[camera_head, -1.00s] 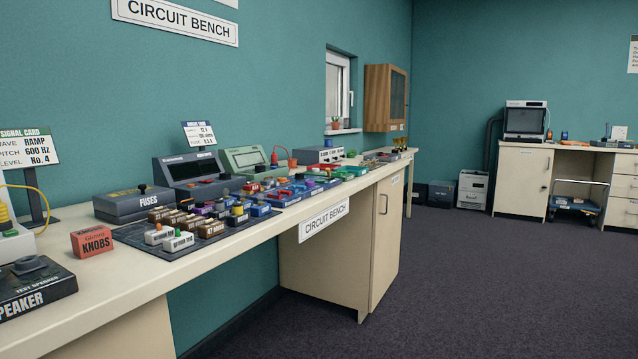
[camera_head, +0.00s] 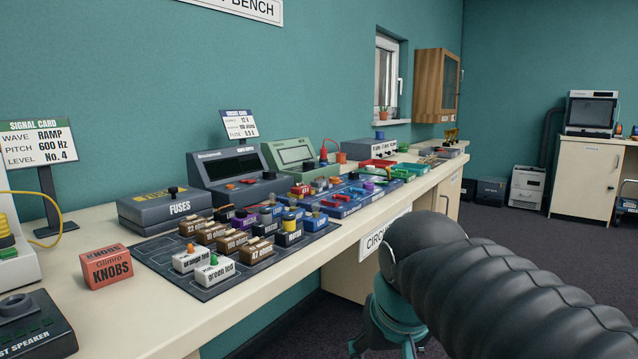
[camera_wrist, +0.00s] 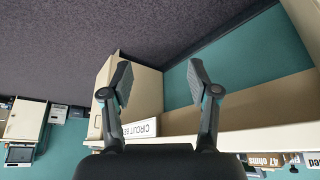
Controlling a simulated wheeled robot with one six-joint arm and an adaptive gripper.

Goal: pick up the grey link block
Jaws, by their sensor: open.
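Several small labelled blocks stand on a dark mat (camera_head: 185,270) on the bench, among them a white green led block (camera_head: 215,271), a white orange led block (camera_head: 187,261) and brown resistor blocks. Some darker blocks stand behind these. I cannot tell for sure which one is the grey link block. My gripper (camera_wrist: 158,82) is open and empty in the wrist view, its two fingers apart in front of the bench's side. In the head view my arm hangs at the lower right, in front of the bench edge, away from the blocks.
A red knobs box (camera_head: 107,267), a fuses case (camera_head: 165,208), a signal card stand (camera_head: 48,195) and a speaker box (camera_head: 35,325) stand around the mat. Dark and green instruments stand behind. Bare bench top (camera_head: 170,318) shows in front of the mat.

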